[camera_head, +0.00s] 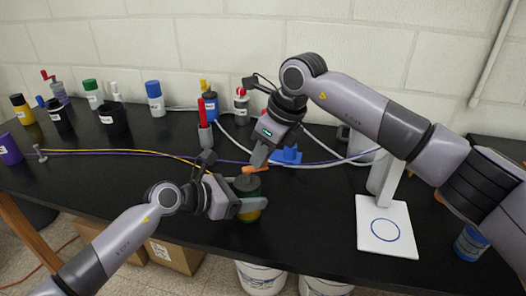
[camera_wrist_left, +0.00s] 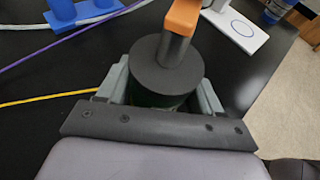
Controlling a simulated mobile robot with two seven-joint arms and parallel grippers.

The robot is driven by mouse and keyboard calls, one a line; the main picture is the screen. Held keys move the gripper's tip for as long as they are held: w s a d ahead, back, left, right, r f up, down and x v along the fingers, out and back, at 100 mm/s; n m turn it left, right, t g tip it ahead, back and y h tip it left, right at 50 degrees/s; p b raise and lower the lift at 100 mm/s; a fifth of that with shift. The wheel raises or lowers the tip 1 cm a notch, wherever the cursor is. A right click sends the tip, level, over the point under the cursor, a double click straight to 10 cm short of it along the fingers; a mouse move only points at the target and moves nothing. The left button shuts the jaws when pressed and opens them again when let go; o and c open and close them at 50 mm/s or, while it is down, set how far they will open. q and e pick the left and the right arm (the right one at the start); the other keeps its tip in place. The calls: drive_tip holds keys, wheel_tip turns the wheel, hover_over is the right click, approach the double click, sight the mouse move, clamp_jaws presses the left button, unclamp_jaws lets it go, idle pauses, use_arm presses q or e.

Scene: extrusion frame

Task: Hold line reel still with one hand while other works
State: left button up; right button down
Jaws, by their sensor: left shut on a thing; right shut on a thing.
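The line reel (camera_head: 247,184) stands on the black table near its front edge, a dark round-topped cylinder with green and yellow lower down. Its dark top (camera_wrist_left: 165,66) fills the middle of the left wrist view. My left gripper (camera_head: 247,206) is shut around the reel's side, with a finger on each side. An orange piece (camera_head: 251,169) sits above the reel on a grey post; it also shows in the left wrist view (camera_wrist_left: 183,17). My right gripper (camera_head: 258,160) is shut on this orange piece from above. Its exact fingertip contact is partly hidden.
Purple and yellow lines (camera_head: 130,152) run across the table at the left. Several bottles and jars (camera_head: 155,98) stand along the back. A blue stand (camera_head: 287,155) is behind the reel. A white plate with a blue ring (camera_head: 386,228) lies at the right.

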drive_tip(key=shift+w+a+n+g+y, duration=0.15)
drive_tip(key=shift+w+n+g, duration=0.25)
drive_tip(key=shift+n, duration=0.85)
drive_tip(key=shift+w+a+n+g+y, duration=0.1)
drive_tip(key=shift+w+a+n+g, duration=0.35)
drive_tip(key=shift+n, duration=0.75)
drive_tip(key=shift+w+n+g+y, duration=0.15)
drive_tip(key=shift+n+g, duration=0.4)
drive_tip(key=shift+n, duration=0.7)
drive_tip(key=c, duration=1)
unclamp_jaws()
drive_tip(key=shift+r, duration=0.1)
drive_tip(key=v, duration=0.7)
drive_tip(key=shift+r, duration=0.25)
drive_tip(key=shift+w, duration=0.1)
